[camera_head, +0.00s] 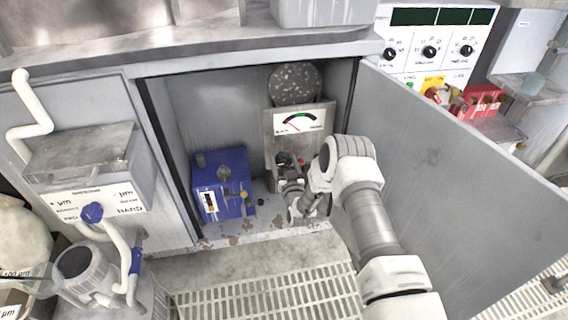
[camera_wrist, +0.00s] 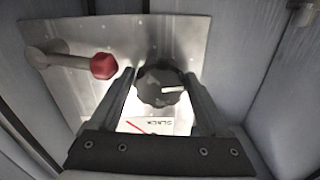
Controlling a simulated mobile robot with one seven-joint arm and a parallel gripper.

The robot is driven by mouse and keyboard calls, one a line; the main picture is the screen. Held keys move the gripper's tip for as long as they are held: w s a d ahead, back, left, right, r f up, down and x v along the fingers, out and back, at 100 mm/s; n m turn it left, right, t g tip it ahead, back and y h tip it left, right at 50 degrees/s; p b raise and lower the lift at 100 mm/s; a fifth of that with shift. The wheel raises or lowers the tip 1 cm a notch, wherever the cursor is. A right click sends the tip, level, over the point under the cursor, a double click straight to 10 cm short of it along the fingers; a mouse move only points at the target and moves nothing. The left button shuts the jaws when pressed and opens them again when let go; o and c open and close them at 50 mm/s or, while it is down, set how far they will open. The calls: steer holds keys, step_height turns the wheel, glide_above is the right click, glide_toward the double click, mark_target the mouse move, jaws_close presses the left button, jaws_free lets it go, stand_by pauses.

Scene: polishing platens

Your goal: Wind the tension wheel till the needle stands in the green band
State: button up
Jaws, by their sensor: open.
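The tension gauge (camera_head: 299,122) is a white dial on a metal panel (camera_head: 271,150) inside the open cabinet. It has a green band at the top of its arc and a red needle leaning left, towards the slack side, short of the green. In the wrist view, the dark scalloped tension wheel (camera_wrist: 152,97) with a white mark is between my gripper's fingers (camera_wrist: 160,82). The gripper is open, one finger on each side of the wheel; contact cannot be told. Only the dial's slack corner (camera_wrist: 175,123) shows there. In the head view my arm largely hides the wheel.
A red-knobbed lever (camera_wrist: 103,66) sticks out from the panel beside the wheel. A blue box (camera_head: 222,183) stands left in the cabinet, and a dark round disc (camera_head: 295,84) is above the panel. The cabinet door (camera_head: 450,155) is open on the right, close to my arm.

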steer(key=shift+c, duration=0.2)
steer(key=c, duration=1)
steer(key=shift+c, duration=0.2)
steer(key=shift+m, duration=0.3)
steer(key=m, duration=0.3)
steer(key=shift+s+m, duration=0.1)
steer(key=shift+m, duration=2.2)
steer(key=shift+f, duration=0.1)
steer(key=o, duration=1.1)
